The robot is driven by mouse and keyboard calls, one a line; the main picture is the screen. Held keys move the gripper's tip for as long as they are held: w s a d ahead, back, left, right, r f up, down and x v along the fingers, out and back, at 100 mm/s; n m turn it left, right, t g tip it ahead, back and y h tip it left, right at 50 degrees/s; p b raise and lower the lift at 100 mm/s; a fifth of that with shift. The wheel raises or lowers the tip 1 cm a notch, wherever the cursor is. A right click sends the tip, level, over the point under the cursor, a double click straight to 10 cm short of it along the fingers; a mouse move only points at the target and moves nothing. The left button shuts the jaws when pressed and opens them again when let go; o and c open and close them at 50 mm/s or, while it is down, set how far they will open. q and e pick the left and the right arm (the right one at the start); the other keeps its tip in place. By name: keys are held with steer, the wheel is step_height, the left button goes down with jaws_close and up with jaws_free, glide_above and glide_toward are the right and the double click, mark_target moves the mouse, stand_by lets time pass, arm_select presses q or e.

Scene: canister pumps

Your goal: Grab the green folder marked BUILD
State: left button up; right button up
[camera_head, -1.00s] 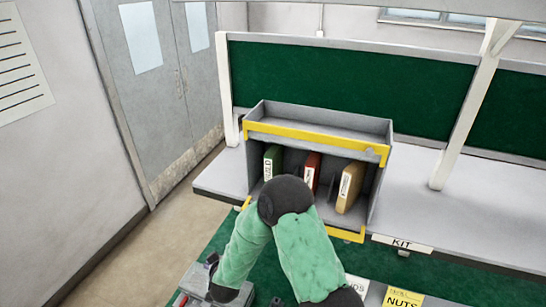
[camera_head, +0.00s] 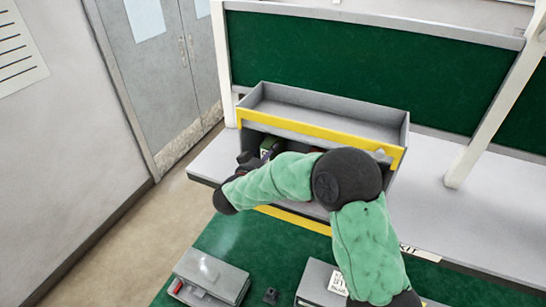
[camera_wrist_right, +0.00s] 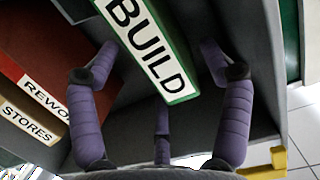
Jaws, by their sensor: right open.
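The green folder marked BUILD (camera_wrist_right: 150,45) stands in the grey shelf box, with its white label facing the right wrist camera. In the head view only a small part of the folder (camera_head: 268,148) shows, at the left end of the box. My right gripper (camera_wrist_right: 165,72) is open, its purple fingers spread to either side of the folder's spine. I cannot tell whether any finger touches it. In the head view the right gripper (camera_head: 248,163) is at the box's front left opening, partly hidden by my arm. My left gripper is not in view.
The red REWORK folder (camera_wrist_right: 42,90) and the tan STORES folder (camera_wrist_right: 30,122) stand beside BUILD in the box. The box (camera_head: 405,135) has yellow-edged shelves and sits on a grey bench (camera_head: 465,200). A grey case (camera_head: 212,275) lies on the green surface in front.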

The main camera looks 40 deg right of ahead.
steer(key=p+x, duration=0.1)
steer(key=x, duration=0.6)
steer(key=shift+s+a, duration=0.1)
steer(key=shift+c, duration=0.9)
steer(key=c, duration=1.3)
